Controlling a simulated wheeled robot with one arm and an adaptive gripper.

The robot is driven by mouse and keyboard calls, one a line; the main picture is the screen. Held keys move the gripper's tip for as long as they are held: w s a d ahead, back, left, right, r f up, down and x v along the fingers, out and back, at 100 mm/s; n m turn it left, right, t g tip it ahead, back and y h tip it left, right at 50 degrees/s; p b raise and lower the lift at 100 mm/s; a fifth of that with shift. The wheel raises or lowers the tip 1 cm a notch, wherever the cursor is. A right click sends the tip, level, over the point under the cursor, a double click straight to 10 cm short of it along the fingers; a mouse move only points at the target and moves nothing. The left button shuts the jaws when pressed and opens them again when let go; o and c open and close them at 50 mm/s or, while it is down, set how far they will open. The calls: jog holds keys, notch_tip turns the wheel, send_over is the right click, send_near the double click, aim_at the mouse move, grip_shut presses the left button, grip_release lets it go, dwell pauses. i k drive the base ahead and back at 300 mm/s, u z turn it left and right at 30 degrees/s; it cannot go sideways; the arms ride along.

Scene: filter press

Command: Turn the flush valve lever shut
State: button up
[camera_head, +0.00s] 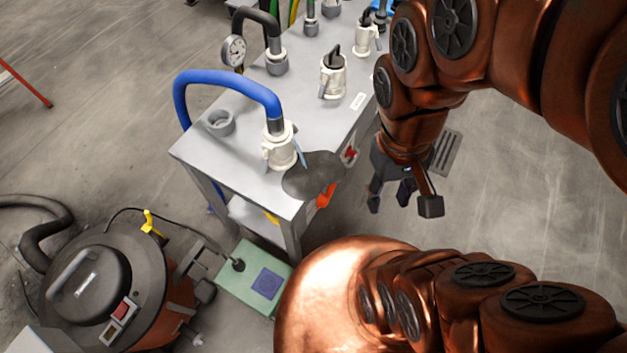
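A white valve (279,146) stands at the near corner of the grey bench, with a thick blue hose (228,80) fitted to its top. A thin light-blue lever (301,150) sits on its right side and slants down. No label tells me for sure that this is the flush valve. Another white valve (333,77) stands farther back, and a third (366,38) is near the far right edge. My gripper (390,199) hangs right of the bench, pointing down, apart from every valve. Its dark fingers are spread with nothing visible between them.
A grey bench (205,150) carries the valves, a pressure gauge (233,52) and a dark stain near the front corner. An orange-and-black vacuum (95,280) and a green box (238,290) stand on the floor at lower left. The floor right of the bench is mostly open.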

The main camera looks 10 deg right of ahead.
aim_at(323, 200)
jog(key=z, duration=1.3)
jog(key=k, duration=1.3)
jog(key=u, duration=1)
